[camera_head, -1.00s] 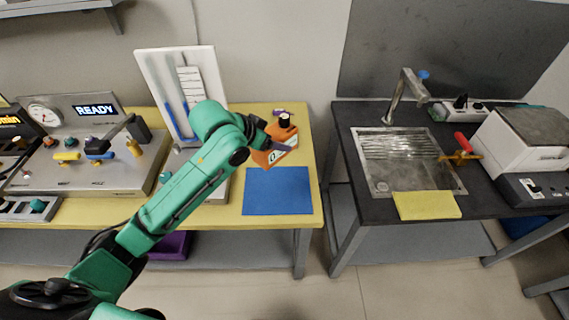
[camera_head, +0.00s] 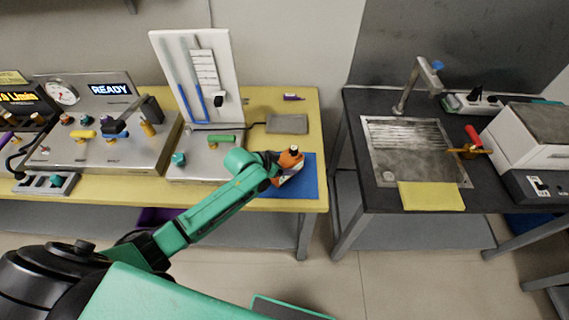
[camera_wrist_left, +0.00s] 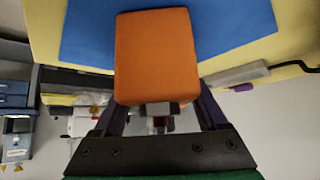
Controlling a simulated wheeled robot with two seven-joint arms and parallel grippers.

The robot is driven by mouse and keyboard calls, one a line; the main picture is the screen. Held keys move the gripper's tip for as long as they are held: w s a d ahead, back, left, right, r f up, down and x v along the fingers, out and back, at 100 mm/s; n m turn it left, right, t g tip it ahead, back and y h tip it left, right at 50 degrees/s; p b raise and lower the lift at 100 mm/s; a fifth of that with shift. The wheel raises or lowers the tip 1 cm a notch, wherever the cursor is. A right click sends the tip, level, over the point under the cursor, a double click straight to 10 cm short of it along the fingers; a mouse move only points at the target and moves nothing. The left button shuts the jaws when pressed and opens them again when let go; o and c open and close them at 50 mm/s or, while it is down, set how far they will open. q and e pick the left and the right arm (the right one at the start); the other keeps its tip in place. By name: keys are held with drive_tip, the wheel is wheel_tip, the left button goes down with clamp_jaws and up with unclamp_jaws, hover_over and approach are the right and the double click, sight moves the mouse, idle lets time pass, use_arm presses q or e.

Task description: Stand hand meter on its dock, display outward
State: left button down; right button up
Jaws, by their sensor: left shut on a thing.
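My left gripper (camera_head: 275,168) is shut on an orange bottle-like object (camera_head: 289,170) with a dark top and a white panel. The object appears upright over the blue mat (camera_head: 309,186); I cannot tell whether it touches it. In the left wrist view, my gripper (camera_wrist_left: 158,122) grips its narrow neck, and its boxy orange body (camera_wrist_left: 157,58) points away toward the blue mat (camera_wrist_left: 225,22). My right gripper is not in view.
A grey pad (camera_head: 287,124) with a dark cable lies behind the mat. A tall white panel (camera_head: 166,50) with blue columns and a READY console (camera_head: 150,165) stand left. Right, past a gap, are a sink (camera_head: 400,168) and a yellow cloth (camera_head: 432,196).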

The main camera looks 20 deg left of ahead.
use_arm(q)
drive_tip(key=shift+w, duration=0.15)
unclamp_jaws()
